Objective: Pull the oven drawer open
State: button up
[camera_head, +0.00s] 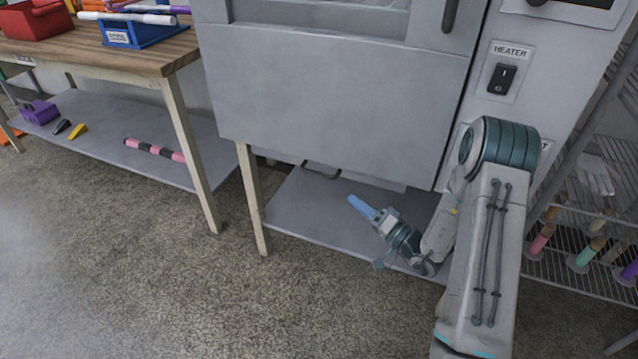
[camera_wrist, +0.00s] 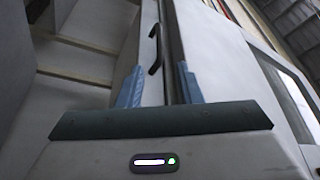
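The grey oven (camera_head: 330,95) stands on a table-like frame, its large front panel facing me. Below that panel is a low drawer (camera_head: 385,181), mostly hidden under the oven's edge. Its dark handle (camera_head: 322,173) shows beneath the panel; the handle also shows in the wrist view (camera_wrist: 155,48). My gripper (camera_head: 356,202) is low in front of the oven, just right of and nearer than the handle, with its blue fingers toward it. In the wrist view my gripper (camera_wrist: 158,75) has its fingers apart with nothing between them; the handle lies ahead, between the finger lines, untouched.
A grey lower shelf (camera_head: 330,205) lies under the oven, between pale legs (camera_head: 252,200). A wooden table (camera_head: 100,48) stands at left. A wire rack (camera_head: 590,265) stands at right. A heater switch (camera_head: 501,78) is on the oven's right side. Floor in front is clear.

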aim_at(319, 174)
jog(key=b+x, duration=0.2)
jog(key=x, duration=1.1)
jog(key=shift+w+a, duration=0.2)
jog(key=shift+w, duration=0.05)
grip_shut()
